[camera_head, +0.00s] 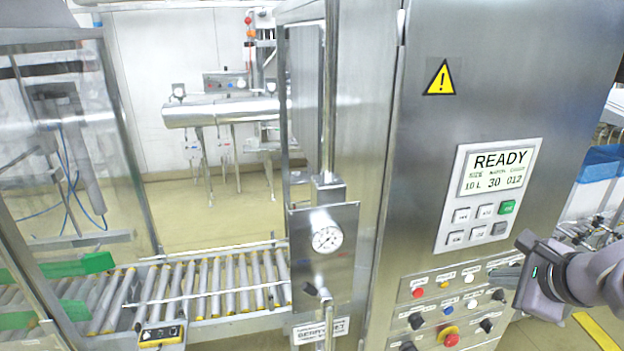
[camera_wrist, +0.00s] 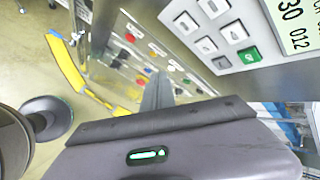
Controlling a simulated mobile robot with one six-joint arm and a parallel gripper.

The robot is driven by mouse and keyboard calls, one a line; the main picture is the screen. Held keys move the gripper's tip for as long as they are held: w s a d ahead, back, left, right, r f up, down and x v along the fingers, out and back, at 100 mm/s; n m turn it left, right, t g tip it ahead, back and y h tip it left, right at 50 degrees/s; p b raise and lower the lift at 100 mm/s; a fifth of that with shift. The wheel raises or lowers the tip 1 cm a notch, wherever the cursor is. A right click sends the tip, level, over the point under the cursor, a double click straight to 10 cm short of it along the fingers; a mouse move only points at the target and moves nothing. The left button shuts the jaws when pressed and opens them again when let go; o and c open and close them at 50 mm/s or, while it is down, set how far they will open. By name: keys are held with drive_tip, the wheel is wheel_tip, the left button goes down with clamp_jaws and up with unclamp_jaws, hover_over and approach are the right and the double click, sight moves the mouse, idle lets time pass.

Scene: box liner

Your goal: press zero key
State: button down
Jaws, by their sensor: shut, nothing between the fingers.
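The control panel (camera_head: 445,228) on the steel cabinet has a display (camera_head: 497,171) reading READY, with 10 L, 30 and 012 below. Under the display are two rows of keys: pale keys such as one at upper left (camera_head: 461,215), a green key (camera_head: 507,207) at upper right and a grey key (camera_head: 499,228) below it. Key labels are too small to read, so I cannot tell which is zero. The keys also show in the wrist view, with the green key (camera_wrist: 249,55) nearest my gripper. My gripper (camera_head: 492,275) is shut and empty, below and apart from the keypad; its fingers (camera_wrist: 158,92) show too.
A lower button panel (camera_head: 440,315) with red, yellow, blue, white and black controls lies close to my fingers. Yellow floor marking (camera_head: 597,332) lies lower right.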

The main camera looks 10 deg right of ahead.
sight(456, 238)
drive_tip(key=shift+d+f, duration=0.1)
drive_tip(key=shift+d, duration=0.05)
drive_tip(key=w+p, duration=0.2)
drive_tip(key=w, duration=0.7)
drive_tip(key=shift+a, duration=0.45)
idle(1.6)
drive_tip(key=shift+w, duration=0.35)
drive_tip(key=shift+w, duration=0.35)
idle(0.5)
drive_tip(key=shift+s, duration=0.1)
drive_tip(key=shift+s+b, duration=0.35)
drive_tip(key=shift+s, duration=0.35)
